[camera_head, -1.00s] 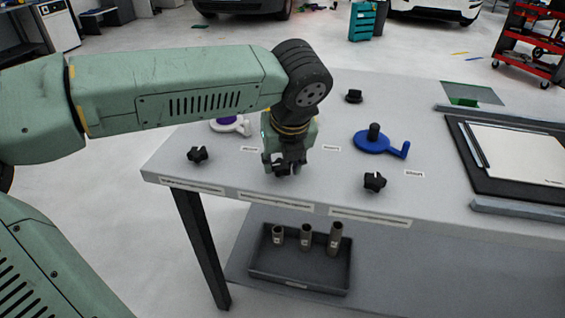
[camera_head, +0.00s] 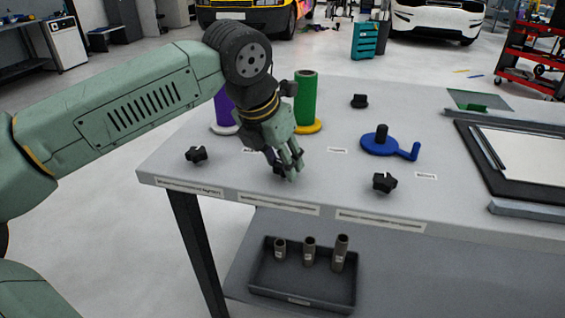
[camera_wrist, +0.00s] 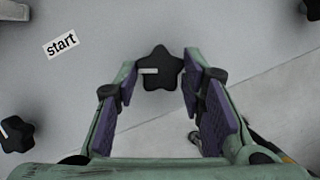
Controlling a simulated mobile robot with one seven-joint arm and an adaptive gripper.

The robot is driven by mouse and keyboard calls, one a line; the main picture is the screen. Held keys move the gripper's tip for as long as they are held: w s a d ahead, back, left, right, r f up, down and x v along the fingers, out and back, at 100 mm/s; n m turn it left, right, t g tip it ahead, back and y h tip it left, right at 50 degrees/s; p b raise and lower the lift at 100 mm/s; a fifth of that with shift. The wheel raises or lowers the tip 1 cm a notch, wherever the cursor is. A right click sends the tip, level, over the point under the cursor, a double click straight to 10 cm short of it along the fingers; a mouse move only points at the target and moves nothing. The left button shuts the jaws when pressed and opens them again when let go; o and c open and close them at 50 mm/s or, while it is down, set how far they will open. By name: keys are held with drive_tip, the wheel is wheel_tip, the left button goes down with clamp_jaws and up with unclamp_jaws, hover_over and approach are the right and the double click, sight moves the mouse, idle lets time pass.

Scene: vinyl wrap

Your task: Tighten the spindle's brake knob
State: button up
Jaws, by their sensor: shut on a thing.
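A black star-shaped knob (camera_head: 279,170) stands near the table's front edge, in front of the yellow-based spindle (camera_head: 309,126) with its green roll. My gripper (camera_head: 291,168) is over this knob, tilted, and partly hides it. In the wrist view my gripper (camera_wrist: 160,75) has its fingers on both sides of the knob (camera_wrist: 160,66), shut on it. The knob's top has a pale mark. Similar black knobs stand to the left (camera_head: 196,154) and right (camera_head: 384,182).
A purple roll (camera_head: 224,108) stands on a white base. A blue spindle base (camera_head: 376,146) with a handle has a bare black post. Another black knob (camera_head: 359,101) is at the back. A tray (camera_head: 303,284) with tubes is on the lower shelf.

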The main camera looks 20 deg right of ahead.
drive_tip(key=m+g, duration=0.1)
drive_tip(key=m, duration=0.2)
drive_tip(key=shift+w+m, duration=0.15)
drive_tip(key=shift+m, duration=0.25)
drive_tip(key=m+g, duration=0.1)
drive_tip(key=m+p, duration=0.1)
drive_tip(key=m, duration=0.1)
drive_tip(key=shift+w+r+m+g+h, duration=0.1)
drive_tip(key=shift+w+m+g+h, duration=0.05)
drive_tip(key=shift+m+g+h, duration=0.2)
drive_tip(key=m+g+p, duration=0.1)
drive_tip(key=m, duration=0.1)
drive_tip(key=m+g+y+p, duration=0.1)
drive_tip(key=m, duration=0.2)
drive_tip(key=shift+w+d+m, duration=0.1)
drive_tip(key=shift+w+m, duration=0.1)
drive_tip(key=shift+m, duration=0.05)
drive_tip(key=o, duration=1.1)
drive_tip(key=shift+o, duration=0.2)
drive_tip(key=v, duration=1.1)
drive_tip(key=shift+w+r, duration=0.2)
drive_tip(key=shift+r, duration=0.15)
